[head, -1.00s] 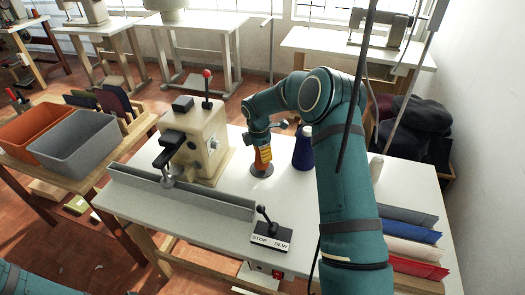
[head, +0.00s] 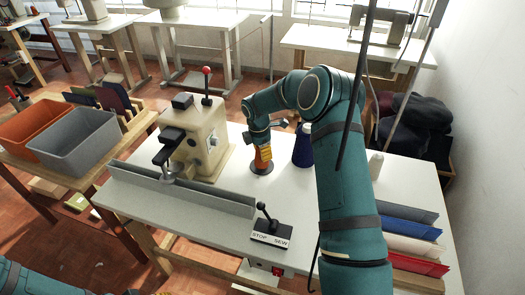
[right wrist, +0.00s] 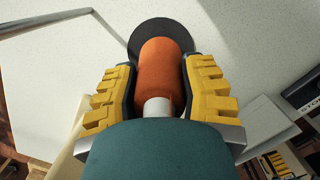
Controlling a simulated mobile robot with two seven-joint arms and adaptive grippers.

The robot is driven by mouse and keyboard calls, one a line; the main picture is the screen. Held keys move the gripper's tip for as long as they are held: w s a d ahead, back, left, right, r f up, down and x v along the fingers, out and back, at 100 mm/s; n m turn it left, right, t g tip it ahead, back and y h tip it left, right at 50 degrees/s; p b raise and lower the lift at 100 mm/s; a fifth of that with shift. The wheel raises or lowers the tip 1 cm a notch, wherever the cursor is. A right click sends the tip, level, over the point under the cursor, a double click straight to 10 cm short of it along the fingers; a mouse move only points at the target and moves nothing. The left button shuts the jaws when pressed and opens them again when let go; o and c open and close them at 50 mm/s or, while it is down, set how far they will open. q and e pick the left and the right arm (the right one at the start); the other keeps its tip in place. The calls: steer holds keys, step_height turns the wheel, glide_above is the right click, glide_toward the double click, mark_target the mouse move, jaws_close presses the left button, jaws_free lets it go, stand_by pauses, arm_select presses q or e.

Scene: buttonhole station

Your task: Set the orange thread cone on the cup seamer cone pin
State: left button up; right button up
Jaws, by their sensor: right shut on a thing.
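The orange thread cone (head: 265,154) is upright over the table, beside the cream machine. It also shows in the right wrist view (right wrist: 160,68), between the yellow finger pads. My right gripper (head: 261,152) is shut on it; its fingers (right wrist: 160,88) flank the cone. A black round base (right wrist: 135,40) is at the cone's far end; in the head view it is a dark disc (head: 262,170) on the table. No pin is visible, and whether the cone rests on the base is unclear.
A cream machine (head: 200,145) with a red-knobbed lever stands left of the cone. A navy cone (head: 302,150) is close on the right, and a white cone (head: 375,168) farther right. The STOP/SEW lever box (head: 271,232) is at the front.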

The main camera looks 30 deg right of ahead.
steer(key=shift+f, duration=0.15)
steer(key=o, duration=1.2)
steer(key=shift+c, duration=0.2)
steer(key=r, duration=0.4)
steer(key=a+r, duration=0.1)
steer(key=r, duration=0.7)
steer(key=shift+w+a, duration=0.1)
steer(key=shift+a, duration=0.1)
